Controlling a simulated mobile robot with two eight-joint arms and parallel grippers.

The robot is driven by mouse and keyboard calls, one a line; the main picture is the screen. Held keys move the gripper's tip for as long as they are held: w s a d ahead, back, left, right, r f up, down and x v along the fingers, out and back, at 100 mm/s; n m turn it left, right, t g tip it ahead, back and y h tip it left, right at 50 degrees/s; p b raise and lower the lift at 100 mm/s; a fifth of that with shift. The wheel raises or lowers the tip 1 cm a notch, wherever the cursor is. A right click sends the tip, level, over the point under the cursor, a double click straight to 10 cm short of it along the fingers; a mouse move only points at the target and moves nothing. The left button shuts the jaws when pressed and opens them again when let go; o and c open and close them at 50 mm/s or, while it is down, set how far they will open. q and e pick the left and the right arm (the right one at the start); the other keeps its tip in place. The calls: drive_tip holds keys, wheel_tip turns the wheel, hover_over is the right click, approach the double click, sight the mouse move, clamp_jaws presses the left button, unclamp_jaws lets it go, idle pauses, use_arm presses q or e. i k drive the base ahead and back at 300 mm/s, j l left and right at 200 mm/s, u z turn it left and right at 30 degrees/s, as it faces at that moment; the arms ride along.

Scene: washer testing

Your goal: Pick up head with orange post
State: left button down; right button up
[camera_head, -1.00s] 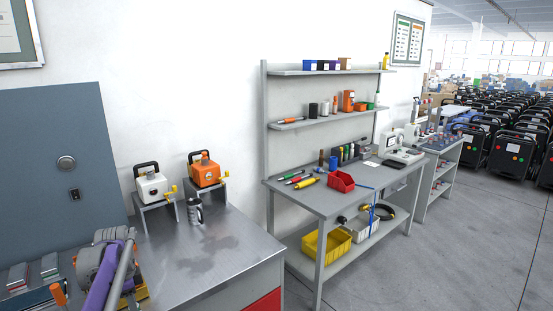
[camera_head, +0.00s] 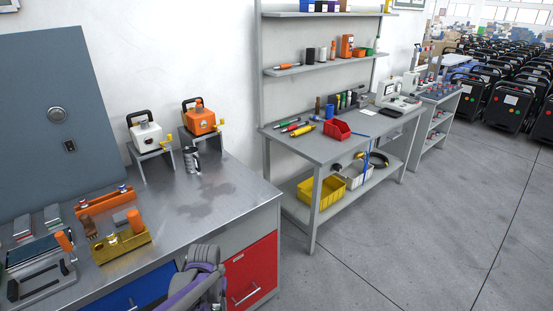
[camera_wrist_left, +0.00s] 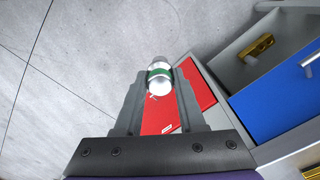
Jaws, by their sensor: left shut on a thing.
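In the left wrist view my left gripper (camera_wrist_left: 160,83) is shut on a small silver cylinder with a green band (camera_wrist_left: 159,72), held clear of the floor beside the drawers. In the head view my left arm's wrist is low at the front of the bench; its fingertips are hard to make out. Which piece is the head with orange post I cannot tell. My right gripper is out of view.
The steel bench (camera_head: 225,195) has free room at right. A red drawer (camera_head: 252,268) faces the floor. A grey shelf table (camera_head: 312,160) stands further right.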

sight(130, 238)
drive_tip(key=i+u, duration=0.1)
drive_tip(key=u, duration=1.9)
drive_tip(key=i+l, duration=0.15)
drive_tip(key=l, duration=0.3)
drive_tip(key=i+l+u, duration=0.1)
drive_tip(key=l, duration=0.35)
